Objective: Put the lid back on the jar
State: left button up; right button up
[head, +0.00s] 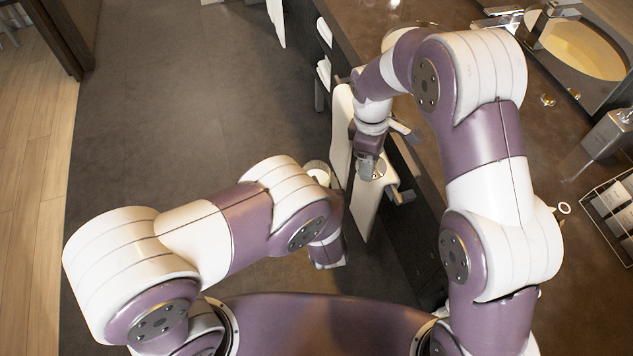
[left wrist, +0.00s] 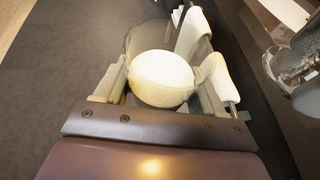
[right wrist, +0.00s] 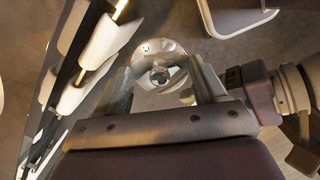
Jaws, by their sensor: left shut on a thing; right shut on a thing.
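The jar (left wrist: 162,78) shows in the left wrist view as a round, pale cream shape with clear glass around it. My left gripper (left wrist: 163,88) is shut on it, one finger on each side. In the head view the jar's pale top (head: 317,170) shows just beyond my left forearm, and the left fingers are hidden. A clear, round glass lid (right wrist: 150,48) with a knob shows in the right wrist view. My right gripper (right wrist: 163,78) is shut on it. In the head view my right gripper (head: 370,158) is to the right of the jar, apart from it.
White towels (head: 340,135) stick out from the dark vanity below the brown counter. On the counter are a sink (head: 585,45), a soap dispenser (head: 608,135) and a wire basket (head: 612,210). The grey floor (head: 190,100) on the left is clear.

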aim_at(316, 164)
jog(key=s+a+r+n, duration=0.1)
jog(key=a+r+n, duration=0.1)
jog(key=a+n, duration=0.2)
jog(key=s+a+r+n+t, duration=0.1)
jog(key=a+r+n, duration=0.2)
jog(key=n, duration=0.3)
jog(key=s+a+r+n, duration=0.1)
jog(key=a+r+n, duration=0.2)
jog(key=a+n, duration=0.1)
jog(key=shift+s+a+n+t+y, duration=0.2)
jog(key=shift+a+n+t+y, duration=0.15)
jog(key=shift+n, duration=0.35)
jog(key=shift+f, duration=0.1)
jog(key=shift+f, duration=1.9)
jog(key=shift+f, duration=0.85)
jog(key=shift+f, duration=0.65)
